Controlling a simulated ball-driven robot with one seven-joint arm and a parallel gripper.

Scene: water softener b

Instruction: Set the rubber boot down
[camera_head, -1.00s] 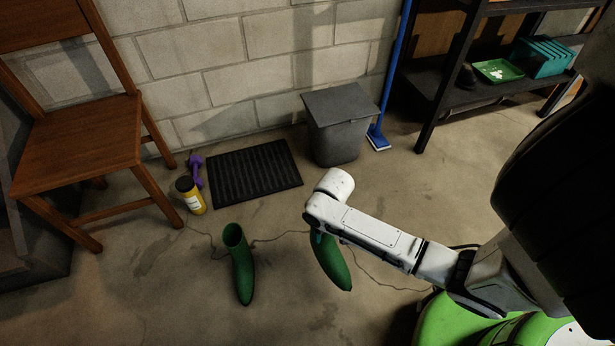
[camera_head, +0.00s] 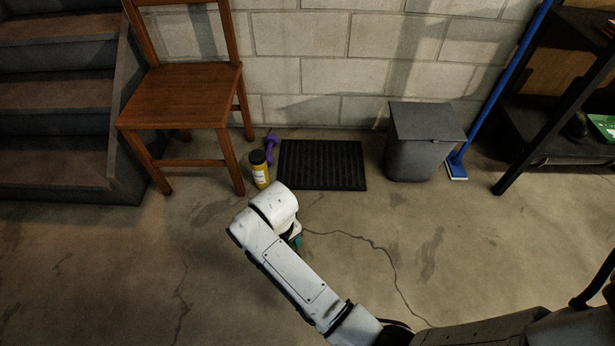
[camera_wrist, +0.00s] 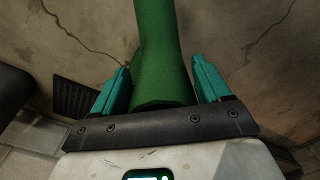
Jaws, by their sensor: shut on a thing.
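The green rubber boot (camera_wrist: 160,45) shows in the wrist view, between the two teal fingers of my gripper (camera_wrist: 163,80). The fingers are shut on it. The boot runs from between the fingers to the top edge of the picture, where it is cut off. In the head view, my white arm hides the boot, and only a small teal part of my gripper (camera_head: 297,240) shows beside the arm's end. The gripper is over the floor in front of the black mat (camera_head: 322,165). Whether the boot touches the floor cannot be told.
A yellow bottle (camera_head: 260,170) and purple dumbbell (camera_head: 271,146) stand between the wooden chair (camera_head: 185,97) and mat. A grey bin (camera_head: 424,150), blue broom (camera_head: 500,85) and dark shelf (camera_head: 560,150) are right. Stairs (camera_head: 55,150) are left. The front left floor (camera_head: 100,270) is bare.

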